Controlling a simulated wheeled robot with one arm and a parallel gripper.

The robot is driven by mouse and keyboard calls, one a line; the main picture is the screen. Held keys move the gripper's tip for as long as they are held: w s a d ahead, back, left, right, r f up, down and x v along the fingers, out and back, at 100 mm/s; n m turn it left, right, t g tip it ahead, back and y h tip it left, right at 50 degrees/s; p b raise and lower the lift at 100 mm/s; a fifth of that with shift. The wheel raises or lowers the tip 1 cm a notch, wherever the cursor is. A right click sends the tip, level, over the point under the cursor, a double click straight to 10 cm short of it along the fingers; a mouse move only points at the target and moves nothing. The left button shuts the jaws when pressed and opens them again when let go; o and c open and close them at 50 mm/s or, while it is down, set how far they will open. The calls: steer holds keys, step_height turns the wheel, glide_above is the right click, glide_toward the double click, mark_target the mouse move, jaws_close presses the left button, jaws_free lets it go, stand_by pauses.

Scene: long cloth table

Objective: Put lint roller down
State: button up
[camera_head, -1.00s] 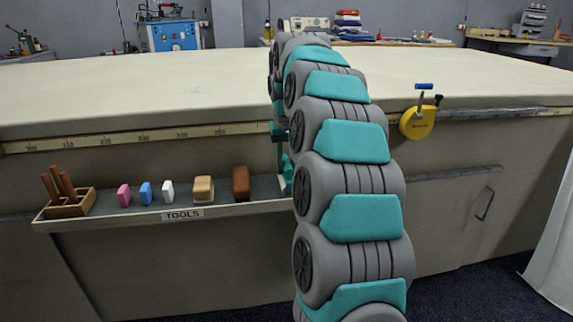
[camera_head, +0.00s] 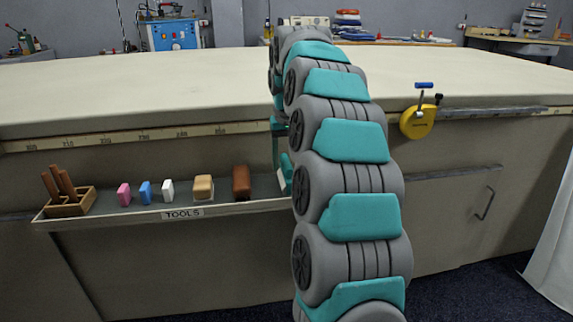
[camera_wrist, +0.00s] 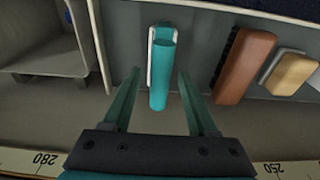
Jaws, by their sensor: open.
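The lint roller (camera_wrist: 161,75), a teal cylinder with a white frame, rests in the grey tool tray (camera_wrist: 203,40) in the wrist view. My gripper (camera_wrist: 158,72) is open, with its two teal fingers apart on either side of the roller and a visible gap on each side. In the head view, my arm hides most of the area at the right end of the tool tray (camera_head: 171,214). Small teal and white parts show there, but I cannot tell which belong to the roller.
A brown brush (camera_wrist: 243,66) and a tan block (camera_wrist: 293,74) lie right of the roller in the wrist view. The tray also holds white, blue and pink blocks and a wooden holder (camera_head: 70,209). A yellow tape measure (camera_head: 418,121) hangs on the table edge.

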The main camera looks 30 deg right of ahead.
steer(key=r, duration=0.3)
steer(key=r+p, duration=0.1)
steer(key=r, duration=0.2)
steer(key=s+r+p, duration=0.1)
steer(key=r, duration=0.2)
steer(key=shift+a+r, duration=0.1)
steer(key=shift+r, duration=0.2)
steer(key=shift+s+r+p, duration=0.1)
steer(key=shift+r+p, duration=0.45)
steer(key=shift+r, duration=0.05)
steer(key=shift+a, duration=0.1)
steer(key=s+a+f+n+g, duration=0.1)
steer(key=s+a+f, duration=0.4)
steer(key=s, duration=0.8)
steer(key=s+a+f+n+g, duration=0.1)
steer(key=s+a+f, duration=0.5)
steer(key=s+f, duration=0.3)
steer(key=s+a+f+n+g, duration=0.1)
steer(key=s+a+f, duration=0.5)
steer(key=s, duration=1.1)
steer(key=shift+s+f, duration=0.4)
steer(key=shift+f, duration=0.05)
